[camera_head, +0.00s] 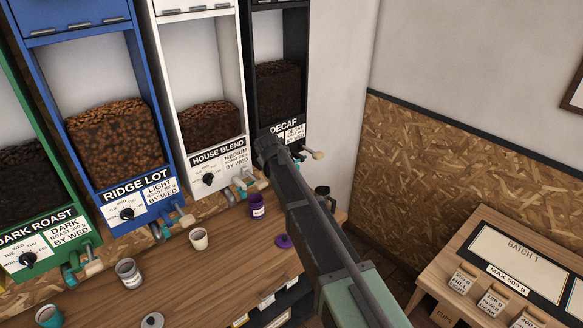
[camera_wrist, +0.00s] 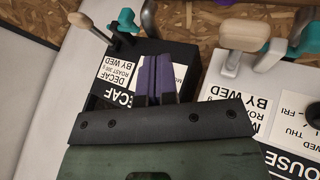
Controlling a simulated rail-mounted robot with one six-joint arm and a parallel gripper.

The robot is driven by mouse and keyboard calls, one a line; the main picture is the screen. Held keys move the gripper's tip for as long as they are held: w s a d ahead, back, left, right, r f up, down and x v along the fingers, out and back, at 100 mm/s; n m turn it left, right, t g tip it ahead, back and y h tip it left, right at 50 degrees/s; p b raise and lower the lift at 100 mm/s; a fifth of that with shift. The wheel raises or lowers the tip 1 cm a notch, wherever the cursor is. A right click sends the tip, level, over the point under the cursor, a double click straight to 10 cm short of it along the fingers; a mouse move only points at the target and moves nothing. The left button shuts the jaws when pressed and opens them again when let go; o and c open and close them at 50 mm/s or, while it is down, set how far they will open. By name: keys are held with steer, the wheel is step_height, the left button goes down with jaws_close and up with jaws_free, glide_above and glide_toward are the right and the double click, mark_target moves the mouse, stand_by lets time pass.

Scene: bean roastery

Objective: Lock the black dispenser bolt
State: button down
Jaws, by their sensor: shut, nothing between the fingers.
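The black dispenser (camera_head: 276,55), labelled DECAF, hangs at the right end of the dispenser row. Its front (camera_wrist: 185,55) shows upside down in the wrist view, with white labels. At its outlet edge are a wooden-ended handle (camera_wrist: 82,22) and a teal knob (camera_wrist: 126,18); I cannot tell which part is the bolt or how it is set. The wooden end also shows in the head view (camera_head: 318,155). My gripper (camera_wrist: 155,68), with purple fingers shut and empty, is over the dispenser's label face, apart from the handle and knob. My arm hides part of that face in the head view.
The white HOUSE BLEND dispenser (camera_head: 215,160) is close on the left, its light handle (camera_wrist: 238,35) beside my gripper in the wrist view. Below, the wooden counter (camera_head: 225,262) holds cups, including a purple one (camera_head: 257,206). The wall (camera_head: 338,75) right of the black dispenser is bare.

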steer(key=w+d+f+b, duration=0.4)
steer(key=w+f+b, duration=0.4)
steer(key=shift+w+d, duration=0.15)
steer(key=shift+d, duration=0.15)
stand_by(0.3)
